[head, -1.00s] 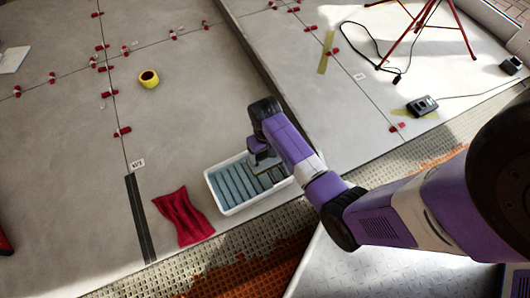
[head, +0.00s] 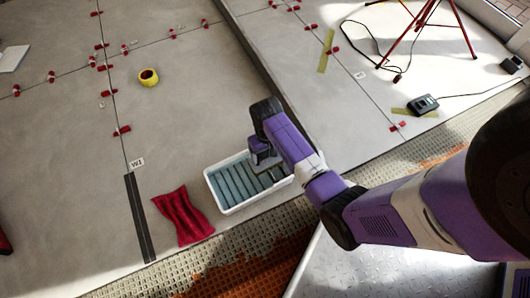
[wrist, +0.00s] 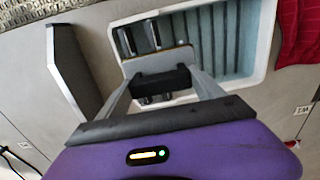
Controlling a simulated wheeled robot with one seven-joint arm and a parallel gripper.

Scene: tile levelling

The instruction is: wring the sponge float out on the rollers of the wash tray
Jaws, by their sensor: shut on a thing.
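My gripper (wrist: 160,84) is shut on the sponge float, holding its dark handle (wrist: 162,80) between the two grey fingers. The float's pale board (wrist: 158,60) shows just beyond the handle in the wrist view. In the head view my gripper (head: 263,152) is over the right, far part of the wash tray (head: 212,188), mostly hiding the float. The tray is white and shallow, with blue-grey ribs inside; it also shows in the wrist view (wrist: 262,48). Shiny rollers (wrist: 153,35) show beside the float. Whether the sponge touches them is hidden.
A crumpled red cloth (head: 183,215) lies left of the tray. Dark strips (head: 140,217) lie further left. A red tripod (head: 465,35) stands far right.

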